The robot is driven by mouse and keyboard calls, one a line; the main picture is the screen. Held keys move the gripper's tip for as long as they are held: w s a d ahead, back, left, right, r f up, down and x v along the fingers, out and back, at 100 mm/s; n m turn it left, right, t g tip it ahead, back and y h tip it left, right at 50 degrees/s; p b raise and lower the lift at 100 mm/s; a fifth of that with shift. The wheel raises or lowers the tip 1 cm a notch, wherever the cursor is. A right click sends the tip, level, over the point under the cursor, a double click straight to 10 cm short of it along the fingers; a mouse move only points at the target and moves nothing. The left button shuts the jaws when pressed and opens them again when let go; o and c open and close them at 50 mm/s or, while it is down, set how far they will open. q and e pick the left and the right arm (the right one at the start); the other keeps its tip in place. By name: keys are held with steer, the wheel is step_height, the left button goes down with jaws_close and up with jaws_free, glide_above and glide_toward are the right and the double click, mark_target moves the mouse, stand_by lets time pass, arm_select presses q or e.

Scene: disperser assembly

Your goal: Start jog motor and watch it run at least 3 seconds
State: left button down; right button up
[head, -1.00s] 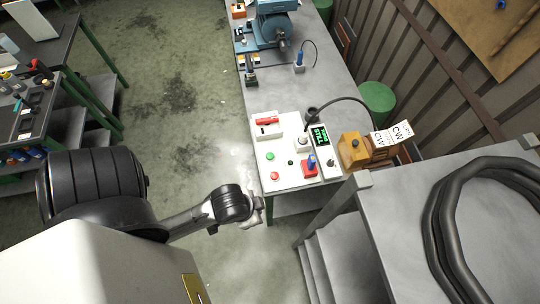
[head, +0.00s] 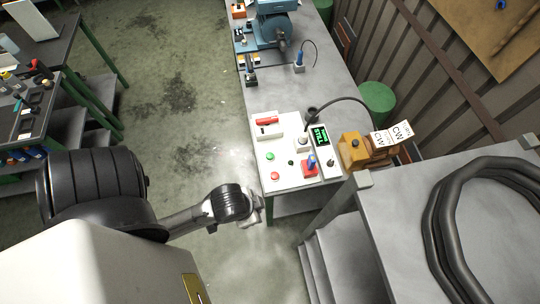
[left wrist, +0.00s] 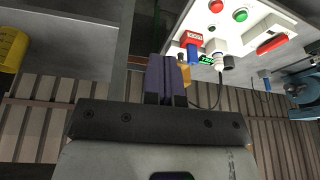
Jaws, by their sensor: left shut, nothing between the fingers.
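The white control panel (head: 285,185) lies on the grey bench in the head view. It carries a green button (head: 270,156), a red button (head: 275,175), a red handle (head: 267,121) and a dark display (head: 320,136) with green text, seemingly "STILL". An orange motor-like unit (head: 354,151) with white "CW" cards (head: 402,131) stands right of the panel. My left gripper (head: 256,214) is left of and below the panel, apart from it. In the left wrist view, its dark fingers (left wrist: 167,75) are shut and empty, with the green button (left wrist: 240,15) beyond them. My right gripper is out of view.
A blue machine (head: 268,32) stands at the bench's far end. A black cable arcs behind the panel. A grey table with a coiled black hose (head: 432,225) is at right, with steps below it. The floor left of the bench is clear.

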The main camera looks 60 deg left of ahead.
arm_select(q)
steer(key=shift+d, duration=0.15)
steer(key=shift+f, duration=0.1)
steer(key=w+a+f+m+t+b, duration=0.1)
steer(key=w+a+f+m+b, duration=0.2)
steer(key=w+a+f, duration=0.3)
steer(key=w+a+f+m+t+h+b, duration=0.1)
steer(key=w+a+f+m+t+b, duration=0.1)
steer(key=w+a+f+b, duration=0.4)
steer(key=w+a+f+m+t+b, duration=0.2)
steer(key=w+a+f+m+b, duration=0.2)
steer(key=a, duration=1)
steer(key=w+f, duration=0.2)
steer(key=w, duration=0.1)
steer(key=shift+w+a+h+b, duration=0.25)
steer(key=shift+w+h+b, duration=0.05)
steer(key=shift+b, duration=0.1)
